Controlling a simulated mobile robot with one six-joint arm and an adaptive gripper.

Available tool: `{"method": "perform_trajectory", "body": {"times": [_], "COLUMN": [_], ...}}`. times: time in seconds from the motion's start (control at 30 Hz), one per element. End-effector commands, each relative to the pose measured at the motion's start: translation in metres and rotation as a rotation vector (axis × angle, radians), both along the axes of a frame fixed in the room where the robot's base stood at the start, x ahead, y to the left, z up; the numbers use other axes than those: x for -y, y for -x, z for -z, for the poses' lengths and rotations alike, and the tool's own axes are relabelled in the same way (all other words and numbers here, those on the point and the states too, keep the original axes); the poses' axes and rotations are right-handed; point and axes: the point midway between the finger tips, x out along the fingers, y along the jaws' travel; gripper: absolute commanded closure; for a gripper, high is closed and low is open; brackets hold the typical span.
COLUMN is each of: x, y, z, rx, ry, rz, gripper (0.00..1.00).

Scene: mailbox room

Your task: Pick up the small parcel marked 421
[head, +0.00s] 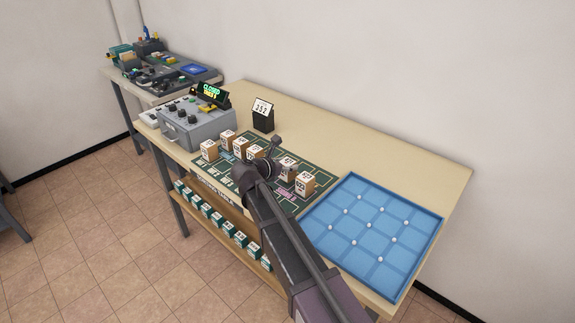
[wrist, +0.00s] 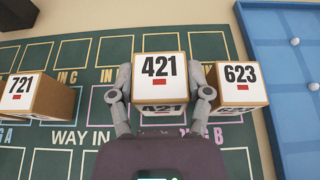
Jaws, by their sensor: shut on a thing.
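The small parcel marked 421 (wrist: 161,81) is a brown box with a white label, black digits and a red mark, at the middle of the wrist view. My gripper (wrist: 160,92) is shut on it, with one grey finger at its left side and one at its right. In the head view my gripper (head: 270,152) is over the green mat, and my arm hides part of the parcels there. I cannot tell whether the parcel touches the mat.
Parcel 623 (wrist: 238,84) stands close beside my right finger. Parcel 721 (wrist: 36,95) stands to the left with a gap. The green mat (head: 236,190) lies on the table; a blue gridded tray (head: 368,235) is at its right. A card stand (head: 263,115) and a grey control box (head: 197,122) stand behind and left.

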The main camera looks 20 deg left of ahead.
Motion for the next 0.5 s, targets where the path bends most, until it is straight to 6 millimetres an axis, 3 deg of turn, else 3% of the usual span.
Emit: {"method": "perform_trajectory", "body": {"times": [0.17, 0.5], "x": [0.000, -0.012], "y": [0.000, 0.080], "z": [-0.021, -0.024], "rx": [0.001, 0.001], "ry": [0.000, 0.001], "rz": [0.000, -0.003], "gripper": [0.89, 0.89]}}
